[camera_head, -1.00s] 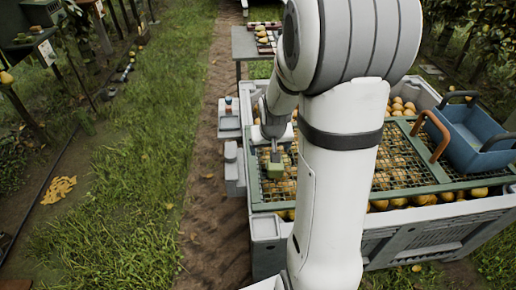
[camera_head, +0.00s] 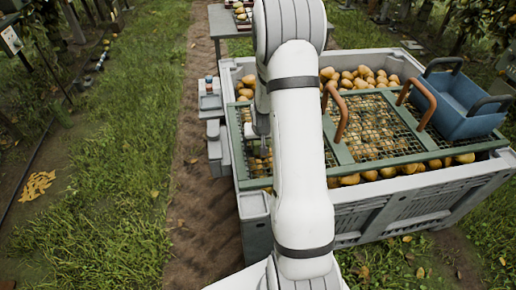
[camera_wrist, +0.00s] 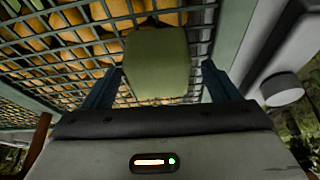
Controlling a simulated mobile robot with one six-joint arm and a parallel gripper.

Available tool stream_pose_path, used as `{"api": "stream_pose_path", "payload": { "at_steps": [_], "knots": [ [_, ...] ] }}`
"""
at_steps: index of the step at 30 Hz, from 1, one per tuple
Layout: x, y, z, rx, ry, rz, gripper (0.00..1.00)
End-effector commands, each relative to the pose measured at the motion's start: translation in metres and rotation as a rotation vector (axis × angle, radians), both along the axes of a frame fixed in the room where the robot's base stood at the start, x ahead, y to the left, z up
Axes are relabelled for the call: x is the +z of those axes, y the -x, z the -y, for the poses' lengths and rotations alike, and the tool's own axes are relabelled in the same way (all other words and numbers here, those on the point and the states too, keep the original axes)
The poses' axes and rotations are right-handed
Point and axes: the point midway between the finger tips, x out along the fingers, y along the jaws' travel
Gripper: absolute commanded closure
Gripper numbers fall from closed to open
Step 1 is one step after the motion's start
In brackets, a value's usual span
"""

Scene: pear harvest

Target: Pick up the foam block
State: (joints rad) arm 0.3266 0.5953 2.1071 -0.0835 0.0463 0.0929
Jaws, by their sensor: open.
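The foam block, a dull green block with rounded edges (camera_wrist: 157,45), shows at the upper middle of the wrist view, over the wire mesh. My gripper (camera_wrist: 161,70) is open, with one dark finger on each side of the block and a visible gap at both sides. I cannot tell how far below the fingertips the block lies. In the head view my gripper (camera_head: 258,135) is partly hidden by my arm at the left part of the mesh, and the block is not clearly seen there.
The green-framed mesh (camera_head: 345,155) lies across a large grey bin (camera_head: 470,180) full of pears. Brown curved handles (camera_head: 341,112) rise from it. A blue basket (camera_head: 463,118) stands at its right. A small grey shelf (camera_head: 210,103) sits left of the bin.

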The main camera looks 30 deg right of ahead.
Motion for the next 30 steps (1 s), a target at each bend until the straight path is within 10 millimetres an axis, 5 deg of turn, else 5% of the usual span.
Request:
{"api": "stream_pose_path", "payload": {
  "at_steps": [11,30],
  "knots": [
    [-0.0142,-0.0056,0.0019,0.0,0.0,0.0,0.18],
    [-0.0141,-0.0055,0.0017,0.001,0.0,0.0,0.66]
  ]
}}
